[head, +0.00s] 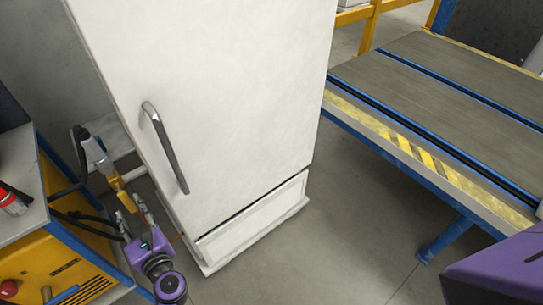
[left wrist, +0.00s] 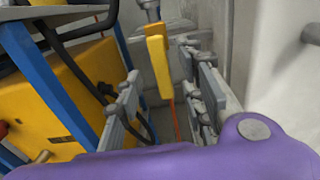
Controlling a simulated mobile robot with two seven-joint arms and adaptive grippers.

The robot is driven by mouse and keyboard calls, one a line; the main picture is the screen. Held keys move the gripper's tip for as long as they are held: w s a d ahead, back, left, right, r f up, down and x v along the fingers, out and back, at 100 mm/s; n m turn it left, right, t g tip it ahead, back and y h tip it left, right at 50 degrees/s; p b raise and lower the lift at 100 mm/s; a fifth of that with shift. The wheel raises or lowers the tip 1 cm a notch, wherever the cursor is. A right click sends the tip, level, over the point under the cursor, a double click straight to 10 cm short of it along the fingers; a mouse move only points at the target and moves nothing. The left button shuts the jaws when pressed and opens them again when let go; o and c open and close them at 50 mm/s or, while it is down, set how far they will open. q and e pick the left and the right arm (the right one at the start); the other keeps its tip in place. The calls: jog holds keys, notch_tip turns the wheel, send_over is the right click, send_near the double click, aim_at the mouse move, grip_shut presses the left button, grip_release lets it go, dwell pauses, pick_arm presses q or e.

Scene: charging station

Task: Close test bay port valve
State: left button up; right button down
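The port valve shows as a yellow lever handle (head: 118,186) on a grey metal fitting (head: 97,152), left of the white cabinet, and the lever hangs downward. My left gripper (head: 133,213) is just below and in front of the lever, with its purple wrist at the bottom. In the left wrist view the yellow lever (left wrist: 158,67) stands beyond and between the two spread grey fingers (left wrist: 160,100). The gripper is open and I see no contact with the lever. My right gripper is not in view.
A white cabinet (head: 220,90) with a metal handle (head: 166,148) stands close right of the gripper. A yellow machine (head: 60,265) with blue frame and black hoses is at the left. A conveyor table (head: 450,100) is at the right. Floor between is clear.

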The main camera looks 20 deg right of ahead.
aim_at(127, 202)
pick_arm(q)
jog(key=x, duration=0.5)
jog(key=shift+w, duration=0.3)
grip_shut()
